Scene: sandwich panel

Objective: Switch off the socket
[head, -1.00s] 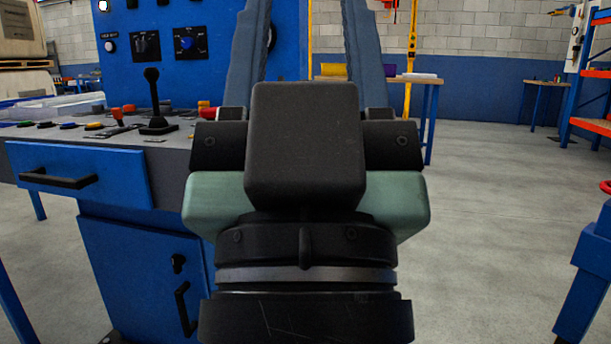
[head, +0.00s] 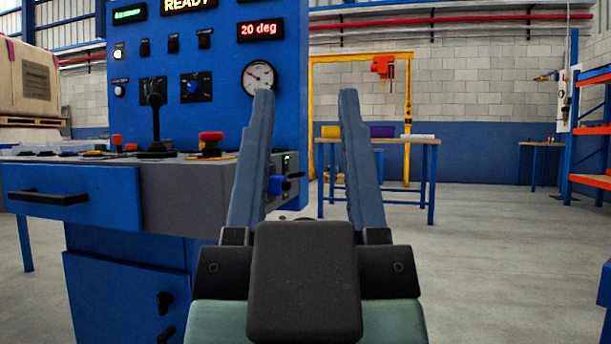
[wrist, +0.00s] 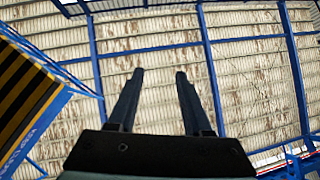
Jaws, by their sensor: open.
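What looks like the socket (head: 286,178) is on the right side face of the blue and grey control console. It shows a small green light, a blue part (head: 275,186) and a dark handle sticking out to the right. My gripper's left finger stands just left of it in the head view and may cover part of it. The handle's exact position is too small to tell. My gripper (head: 306,95) is open and empty, its two blue-grey fingers pointing up. In the wrist view my gripper (wrist: 158,75) is open against the roof; the socket is not visible there.
The console panel (head: 220,110) carries displays, knobs, a gauge (head: 259,77), a black lever (head: 155,115) and a red mushroom button (head: 211,140). A wooden-topped table (head: 400,142) stands behind on the right. An orange-shelved rack (head: 592,130) stands far right.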

